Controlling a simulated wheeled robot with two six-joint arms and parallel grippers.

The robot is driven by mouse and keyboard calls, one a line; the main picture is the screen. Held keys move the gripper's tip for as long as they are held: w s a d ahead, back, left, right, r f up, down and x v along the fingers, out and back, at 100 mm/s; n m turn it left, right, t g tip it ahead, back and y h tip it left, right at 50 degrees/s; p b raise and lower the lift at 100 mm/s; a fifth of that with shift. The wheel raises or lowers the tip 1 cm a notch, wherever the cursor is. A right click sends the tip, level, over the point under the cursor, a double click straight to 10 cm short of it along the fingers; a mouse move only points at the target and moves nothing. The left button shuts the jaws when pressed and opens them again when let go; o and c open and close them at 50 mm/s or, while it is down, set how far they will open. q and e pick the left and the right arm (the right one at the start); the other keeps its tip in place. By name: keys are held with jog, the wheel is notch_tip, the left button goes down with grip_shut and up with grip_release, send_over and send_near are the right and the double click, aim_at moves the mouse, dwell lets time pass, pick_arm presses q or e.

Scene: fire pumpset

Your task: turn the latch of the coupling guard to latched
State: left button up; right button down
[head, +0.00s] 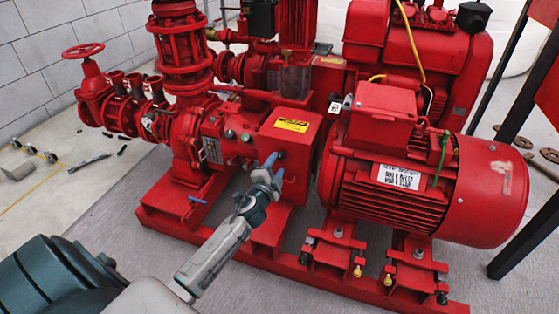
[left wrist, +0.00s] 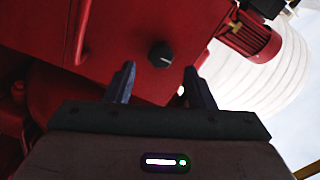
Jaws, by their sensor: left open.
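The coupling guard (head: 305,135) is the red box with a yellow label in the middle of the head view. Its latch (left wrist: 161,54) shows in the left wrist view as a small black round knob with a pale mark on the red face. In the head view the latch is hard to make out behind my fingers. My left gripper (head: 275,168) is in front of the guard's near face. In the left wrist view my left gripper (left wrist: 159,75) is open, with the knob just beyond and between its blue fingertips, apparently not gripped. My right gripper is not in view.
A large red motor (head: 440,190) stands right of the guard. A red pump with pipes and a handwheel (head: 83,51) is at the left. The red base frame (head: 270,262) runs below. Grey floor in front is clear; small parts (head: 30,150) lie far left.

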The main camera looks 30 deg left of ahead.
pick_arm(q)
jog(key=v, duration=0.6)
jog(key=shift+s, duration=0.3)
jog(key=shift+d, duration=0.15)
